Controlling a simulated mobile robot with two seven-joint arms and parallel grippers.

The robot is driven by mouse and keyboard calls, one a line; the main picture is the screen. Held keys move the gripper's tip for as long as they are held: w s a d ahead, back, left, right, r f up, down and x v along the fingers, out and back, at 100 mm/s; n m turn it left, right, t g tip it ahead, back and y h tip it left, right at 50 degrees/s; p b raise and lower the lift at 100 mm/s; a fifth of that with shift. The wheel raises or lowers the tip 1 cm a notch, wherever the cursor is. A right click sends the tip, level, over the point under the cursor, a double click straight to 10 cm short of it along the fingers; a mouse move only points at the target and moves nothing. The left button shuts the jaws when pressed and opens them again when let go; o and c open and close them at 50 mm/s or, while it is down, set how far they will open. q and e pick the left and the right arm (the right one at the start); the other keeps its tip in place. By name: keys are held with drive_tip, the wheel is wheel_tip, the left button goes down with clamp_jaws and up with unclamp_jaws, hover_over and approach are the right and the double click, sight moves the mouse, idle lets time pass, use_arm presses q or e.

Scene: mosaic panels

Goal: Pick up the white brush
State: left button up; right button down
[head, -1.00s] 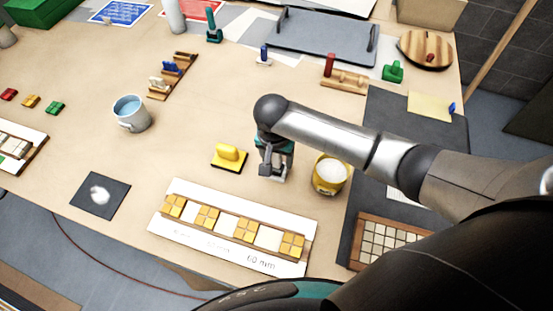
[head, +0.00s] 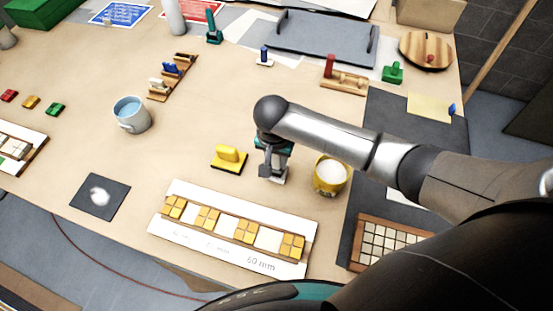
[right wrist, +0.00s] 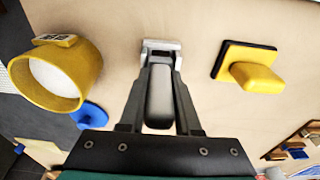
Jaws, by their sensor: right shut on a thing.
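The white brush (head: 277,176) is mostly hidden under my right gripper (head: 272,170) in the head view. Only a pale part of it shows at the fingertips. In the right wrist view my right gripper (right wrist: 160,62) is shut on the brush, whose pale grey handle (right wrist: 159,100) shows between the two fingers. I cannot tell whether the brush touches the table. My left gripper is not in view.
A yellow cup (head: 319,180) with white contents stands close to the right of the gripper. A yellow-handled block (head: 229,157) lies close to its left. A mosaic strip (head: 180,222) lies in front.

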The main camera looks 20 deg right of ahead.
drive_tip(key=shift+r, duration=0.15)
wheel_tip(320, 180, up, 20)
drive_tip(key=p, duration=0.3)
drive_tip(key=shift+p, duration=0.35)
drive_tip(key=shift+f, duration=0.2)
